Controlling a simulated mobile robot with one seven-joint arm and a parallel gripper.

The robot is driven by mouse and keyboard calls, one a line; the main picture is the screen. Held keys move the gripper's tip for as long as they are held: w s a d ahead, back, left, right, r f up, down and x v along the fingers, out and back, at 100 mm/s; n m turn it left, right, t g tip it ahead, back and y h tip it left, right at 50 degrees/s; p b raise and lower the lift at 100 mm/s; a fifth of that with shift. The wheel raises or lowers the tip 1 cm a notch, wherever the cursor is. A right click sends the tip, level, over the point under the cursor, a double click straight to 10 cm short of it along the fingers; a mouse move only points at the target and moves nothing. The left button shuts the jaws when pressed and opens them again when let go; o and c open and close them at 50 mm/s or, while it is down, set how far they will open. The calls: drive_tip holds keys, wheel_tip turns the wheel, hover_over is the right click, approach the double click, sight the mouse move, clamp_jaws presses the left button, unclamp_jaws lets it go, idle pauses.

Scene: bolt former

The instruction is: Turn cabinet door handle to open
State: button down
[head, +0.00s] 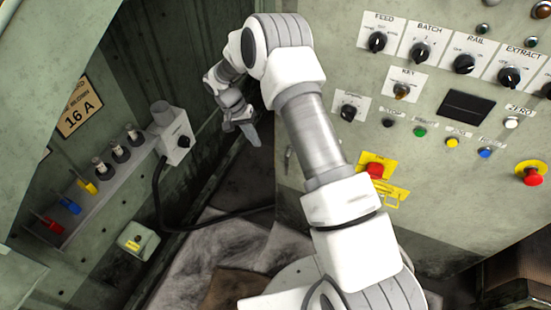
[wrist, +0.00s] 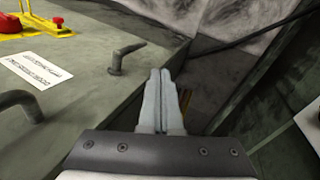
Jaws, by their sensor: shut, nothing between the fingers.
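The cabinet (head: 465,195) is the grey-green body with the control panel, at the right in the head view; its face (wrist: 90,95) fills the left of the wrist view. A dark bent handle (wrist: 125,58) stands out near the face's edge. A small dark handle-like piece (head: 288,156) shows left of my arm in the head view. A second dark bent bar (wrist: 20,103) is at the wrist view's left edge. My gripper (wrist: 161,74) is shut and empty, apart from the handle and to its right in the picture. It also shows in the head view (head: 251,138).
A white label (wrist: 35,70) lies between the two bars. A red button on a yellow bracket (head: 376,172) sits on the panel. A switch box (head: 173,135) with a black cable (head: 160,195) is on the left wall. A narrow gap lies between wall and cabinet.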

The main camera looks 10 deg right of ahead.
drive_tip(key=shift+w+a+f, duration=0.1)
drive_tip(key=shift+w+f, duration=0.15)
drive_tip(key=shift+f, duration=0.6)
drive_tip(key=s+d+f, duration=0.1)
drive_tip(key=d+f, duration=0.1)
drive_tip(key=f, duration=0.1)
drive_tip(key=s+d+f+b, duration=0.1)
drive_tip(key=d+f, duration=0.1)
drive_tip(key=f, duration=0.1)
drive_tip(key=s+d+f, duration=0.1)
drive_tip(key=d+f, duration=0.2)
drive_tip(key=shift+s+f, duration=0.1)
drive_tip(key=shift+s+d+f+h+b, duration=0.1)
drive_tip(key=shift+s+h+b, duration=0.05)
drive_tip(key=shift+h+b, duration=0.2)
